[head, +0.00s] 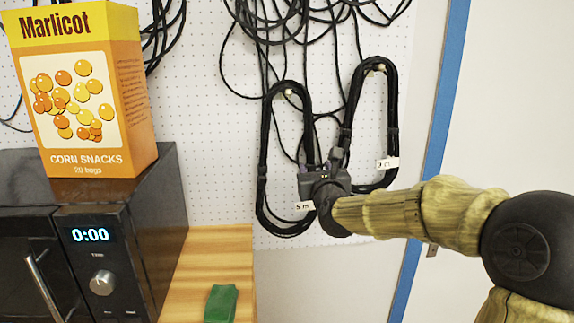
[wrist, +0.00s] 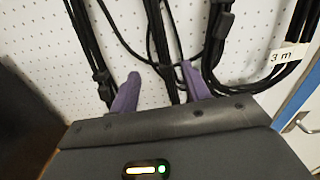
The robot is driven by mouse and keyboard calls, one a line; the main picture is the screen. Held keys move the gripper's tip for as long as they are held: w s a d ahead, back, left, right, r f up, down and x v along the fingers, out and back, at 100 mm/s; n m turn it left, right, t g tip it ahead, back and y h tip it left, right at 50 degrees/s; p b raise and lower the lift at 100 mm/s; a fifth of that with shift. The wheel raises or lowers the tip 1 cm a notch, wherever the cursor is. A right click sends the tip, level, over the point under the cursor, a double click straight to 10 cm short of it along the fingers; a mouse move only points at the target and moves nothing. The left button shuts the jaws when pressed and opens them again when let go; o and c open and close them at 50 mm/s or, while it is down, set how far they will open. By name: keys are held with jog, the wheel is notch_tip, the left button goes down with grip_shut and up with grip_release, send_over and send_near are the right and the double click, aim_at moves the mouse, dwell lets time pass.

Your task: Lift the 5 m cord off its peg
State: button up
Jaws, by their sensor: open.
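The 5 m cord (head: 264,150) is a long black coil hanging from a pale peg (head: 288,92) on the white pegboard. Its "5 m" tag (head: 305,206) shows low on the coil, beside my gripper. My gripper (head: 322,158) is at the coil's right side, well below the peg. In the wrist view my gripper (wrist: 160,76) has its two purple fingers apart. Black strands (wrist: 160,40), which look like the right side of this coil, run down between them. Whether the fingers touch the strands is unclear. The peg is out of the wrist view.
A second coil tagged "3 m" (head: 387,163) hangs close on the right. Loose black cables (head: 300,20) tangle above. A microwave (head: 100,240) with a corn snacks box (head: 85,90) stands left. A green object (head: 221,303) lies on the wooden counter (head: 215,262).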

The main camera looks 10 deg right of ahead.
aim_at(311, 157)
jog(key=w+p, duration=0.2)
jog(key=w, duration=0.2)
jog(key=shift+w+r, duration=0.1)
jog(key=shift+w, duration=0.5)
jog(key=shift+w+p, duration=0.35)
jog(key=shift+p, duration=0.1)
jog(key=w+p, duration=0.3)
jog(key=w, duration=0.1)
jog(key=shift+d, duration=0.2)
jog(key=shift+w+f, duration=0.2)
jog(key=shift+w, duration=0.15)
jog(key=shift+s+r, duration=0.1)
jog(key=shift+s, duration=0.1)
